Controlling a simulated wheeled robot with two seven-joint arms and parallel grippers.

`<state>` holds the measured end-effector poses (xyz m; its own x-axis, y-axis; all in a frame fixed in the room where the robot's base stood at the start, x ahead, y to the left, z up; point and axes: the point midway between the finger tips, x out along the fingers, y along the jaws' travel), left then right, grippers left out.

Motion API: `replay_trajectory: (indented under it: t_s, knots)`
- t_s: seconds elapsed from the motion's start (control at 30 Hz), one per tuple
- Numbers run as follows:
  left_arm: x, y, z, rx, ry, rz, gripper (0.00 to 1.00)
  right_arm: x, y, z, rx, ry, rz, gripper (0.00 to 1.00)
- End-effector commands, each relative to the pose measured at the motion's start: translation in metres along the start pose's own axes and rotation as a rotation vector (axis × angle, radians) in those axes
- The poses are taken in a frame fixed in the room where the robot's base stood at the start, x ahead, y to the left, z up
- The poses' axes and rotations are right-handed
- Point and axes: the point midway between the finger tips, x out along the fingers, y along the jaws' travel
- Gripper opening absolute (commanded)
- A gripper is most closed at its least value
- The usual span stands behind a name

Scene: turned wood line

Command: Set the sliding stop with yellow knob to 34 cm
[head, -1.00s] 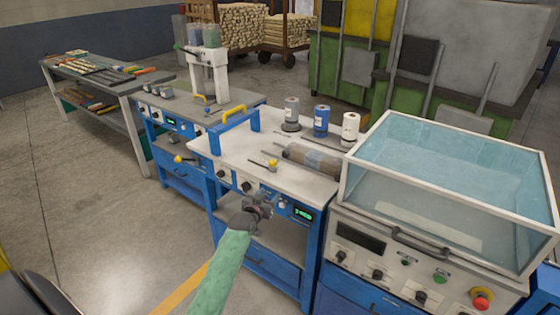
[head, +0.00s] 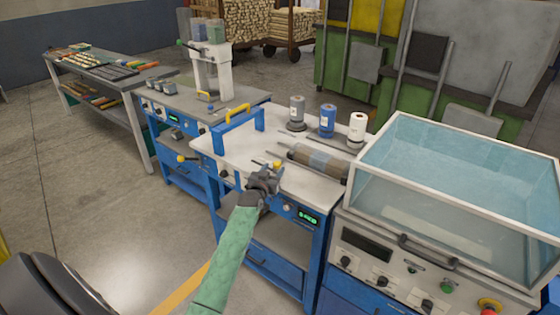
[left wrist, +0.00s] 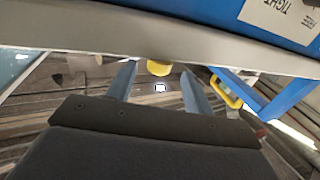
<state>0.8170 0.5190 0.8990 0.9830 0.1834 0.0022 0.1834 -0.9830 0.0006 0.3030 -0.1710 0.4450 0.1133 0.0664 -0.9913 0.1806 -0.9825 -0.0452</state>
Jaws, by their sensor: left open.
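The yellow knob (head: 277,165) of the sliding stop sits near the front edge of the white-topped blue bench, in front of the dark roller. My left gripper (head: 270,176) is at that edge, right by the knob, and covers part of the stop. In the left wrist view the knob (left wrist: 159,68) lies between the two open fingers (left wrist: 159,72), near their tips. I cannot tell whether the fingers touch it. The scale's marks are too small to read. My right gripper is not in view.
A clear-lidded machine (head: 455,185) stands close on the right. Open floor lies at the left.

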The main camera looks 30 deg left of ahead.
Motion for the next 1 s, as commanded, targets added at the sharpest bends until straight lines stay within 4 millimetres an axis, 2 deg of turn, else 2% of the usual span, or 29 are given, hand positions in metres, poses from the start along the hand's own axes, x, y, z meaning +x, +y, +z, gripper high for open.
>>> replay_trajectory:
  t_s: [0.23,0.4,0.6,0.87,1.0]
  knots:
    - [0.036,0.001,-0.003,-0.001,0.000,0.001,0.52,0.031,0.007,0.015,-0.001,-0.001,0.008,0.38]
    - [0.054,0.000,-0.002,0.000,-0.001,0.001,0.52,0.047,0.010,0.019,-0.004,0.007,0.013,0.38]
    - [0.063,0.000,0.000,0.000,-0.001,0.001,0.52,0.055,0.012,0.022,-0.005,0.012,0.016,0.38]
    - [0.064,0.000,0.000,0.000,-0.001,0.001,0.52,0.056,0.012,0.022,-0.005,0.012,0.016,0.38]
    - [0.064,0.000,0.000,0.000,-0.001,0.001,0.24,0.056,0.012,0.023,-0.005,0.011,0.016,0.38]
